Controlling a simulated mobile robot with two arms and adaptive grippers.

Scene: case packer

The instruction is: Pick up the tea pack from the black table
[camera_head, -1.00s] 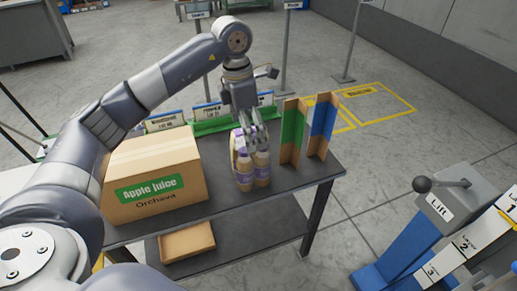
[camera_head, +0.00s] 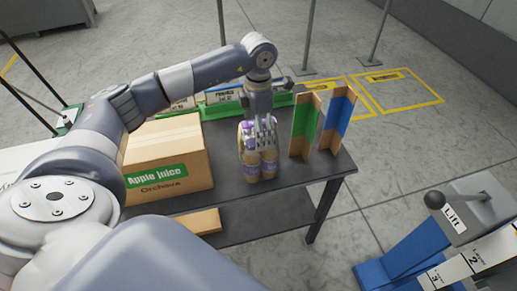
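The tea pack (camera_head: 260,166), light brown bottles with purple labels and caps, stands upright on the black table (camera_head: 284,182), right of the Apple Juice box. My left gripper (camera_head: 263,146) points down over the top of the pack, with its fingers in front of and around the caps. The fingers hide part of the bottle tops, and I cannot tell whether they press on the pack. The pack appears to rest on the tabletop. My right gripper is not in view.
The Apple Juice box (camera_head: 165,155) stands close to the pack's left. Green (camera_head: 305,125) and blue (camera_head: 338,118) cardboard dividers stand close on its right. A green rack (camera_head: 221,109) with labels is behind. A lift control (camera_head: 466,212) is at lower right.

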